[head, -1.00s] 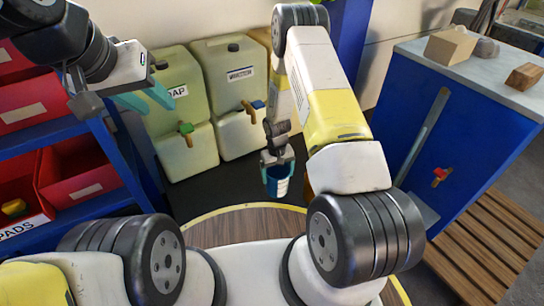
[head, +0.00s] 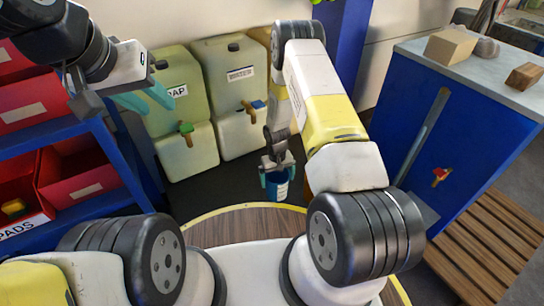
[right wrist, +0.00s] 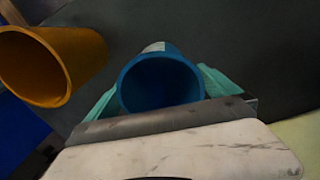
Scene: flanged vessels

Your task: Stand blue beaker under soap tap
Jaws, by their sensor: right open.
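The blue beaker (head: 279,190) is between the teal fingers of my right gripper (head: 277,172) in the head view. In the right wrist view its open mouth (right wrist: 160,82) faces the camera, with a teal finger on each side. My right gripper is open around it; what is under the beaker cannot be made out. The soap tap (head: 186,128) is green with a wooden-coloured spout, on the left tank (head: 180,85), whose label is partly covered by my left gripper. The beaker is right of and nearer than this tap. My left gripper (head: 145,101) is open and empty.
An orange beaker (right wrist: 50,62) stands close to the left of the blue one in the right wrist view. A second tank (head: 230,85) with a blue tap (head: 257,104) stands beside the soap tank. Shelves with red bins (head: 80,170) are at left, a blue cabinet (head: 450,140) at right.

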